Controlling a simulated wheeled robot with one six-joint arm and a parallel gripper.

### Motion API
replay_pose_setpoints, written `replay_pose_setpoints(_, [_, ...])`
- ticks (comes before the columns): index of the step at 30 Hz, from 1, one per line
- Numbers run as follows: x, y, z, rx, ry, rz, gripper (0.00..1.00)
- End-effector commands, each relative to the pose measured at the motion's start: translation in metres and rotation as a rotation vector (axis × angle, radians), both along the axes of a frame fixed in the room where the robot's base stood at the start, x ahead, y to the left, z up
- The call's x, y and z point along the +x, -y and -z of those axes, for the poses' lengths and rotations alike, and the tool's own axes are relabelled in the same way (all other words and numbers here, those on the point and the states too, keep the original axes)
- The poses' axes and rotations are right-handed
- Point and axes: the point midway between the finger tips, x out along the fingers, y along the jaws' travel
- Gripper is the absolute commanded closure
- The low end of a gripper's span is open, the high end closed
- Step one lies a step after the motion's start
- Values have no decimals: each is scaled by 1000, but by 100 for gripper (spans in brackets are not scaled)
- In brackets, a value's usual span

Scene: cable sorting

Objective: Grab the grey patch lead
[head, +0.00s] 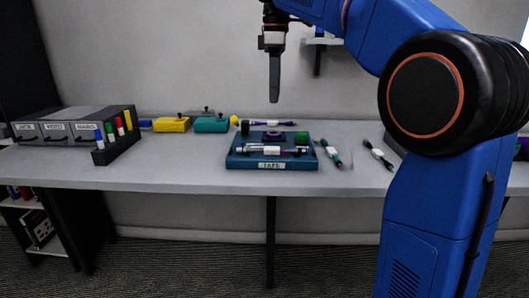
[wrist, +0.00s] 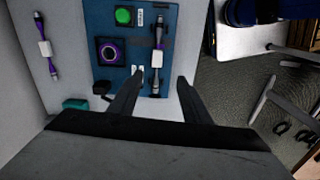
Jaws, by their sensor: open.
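A short lead with a white label (head: 268,151) lies across the front of the blue tester block (head: 240,163). My gripper (head: 274,98) points down above the bench, clear of the block and empty. The wrist view shows its two fingers (wrist: 161,78) apart.
A purple-ended lead (head: 270,123) lies behind the block. Two dark leads, one nearer (head: 331,153) and one farther right (head: 378,154), lie to its right. Yellow (head: 171,125) and teal (head: 212,125) boxes stand left. A labelled drawer unit (head: 70,125) is at far left.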

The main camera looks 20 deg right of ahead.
Motion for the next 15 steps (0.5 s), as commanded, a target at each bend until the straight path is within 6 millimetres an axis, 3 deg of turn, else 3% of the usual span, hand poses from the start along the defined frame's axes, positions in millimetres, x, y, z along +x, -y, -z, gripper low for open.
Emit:
replay_pose_setpoints(8, [13, -5, 0, -3, -20, -58, 56])
replay_pose_setpoints(15, [12, -4, 38, -3, -21, -57, 56])
